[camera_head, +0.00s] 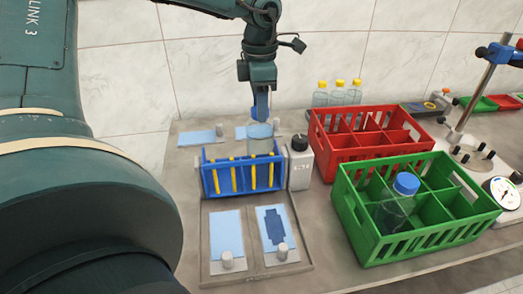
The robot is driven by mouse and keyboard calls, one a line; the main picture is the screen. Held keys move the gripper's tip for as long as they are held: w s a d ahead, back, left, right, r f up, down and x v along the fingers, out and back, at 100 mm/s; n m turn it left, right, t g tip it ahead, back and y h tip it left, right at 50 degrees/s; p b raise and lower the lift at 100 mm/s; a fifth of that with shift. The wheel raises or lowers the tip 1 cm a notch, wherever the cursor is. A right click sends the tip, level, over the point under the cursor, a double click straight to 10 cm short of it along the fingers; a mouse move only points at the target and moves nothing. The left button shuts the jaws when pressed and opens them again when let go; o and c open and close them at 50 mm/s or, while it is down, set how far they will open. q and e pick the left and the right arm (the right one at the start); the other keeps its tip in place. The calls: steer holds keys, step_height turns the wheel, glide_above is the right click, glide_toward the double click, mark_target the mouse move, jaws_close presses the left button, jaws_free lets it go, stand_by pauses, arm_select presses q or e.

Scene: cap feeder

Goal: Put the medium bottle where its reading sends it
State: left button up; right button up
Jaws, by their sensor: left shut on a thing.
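My left gripper (258,103) points down from the upper middle, behind the blue rack (215,182). It is shut on a clear, bluish bottle (260,132) at its top, where blue shows. The bottle is upright; its lower part is hidden by the rack, so I cannot tell whether it touches anything. Another clear bottle (397,208) with a blue cap stands inside the green crate (375,247). I cannot tell from its look alone which one is the medium bottle. My right gripper is not in view.
A red crate (340,165) with dividers stands behind the green one. A white bottle (300,168) with a black cap stands beside the rack. Yellow-capped bottles (338,95) stand at the back. A tray (208,278) with light blue sheets lies in front. A dial gauge (506,193) and stand (478,88) are at right.

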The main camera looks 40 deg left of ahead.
arm_select(q)
steer(key=shift+r+p, duration=0.6)
steer(key=shift+r, duration=0.6)
steer(key=shift+r+p, duration=0.85)
steer(key=shift+r, duration=0.55)
steer(key=shift+r+p, duration=0.35)
steer(key=shift+r, duration=0.25)
steer(key=shift+r+p, duration=0.5)
steer(key=shift+r, duration=0.3)
step_height(320, 180, up, 4)
steer(key=p, duration=0.3)
steer(key=shift+r, duration=0.15)
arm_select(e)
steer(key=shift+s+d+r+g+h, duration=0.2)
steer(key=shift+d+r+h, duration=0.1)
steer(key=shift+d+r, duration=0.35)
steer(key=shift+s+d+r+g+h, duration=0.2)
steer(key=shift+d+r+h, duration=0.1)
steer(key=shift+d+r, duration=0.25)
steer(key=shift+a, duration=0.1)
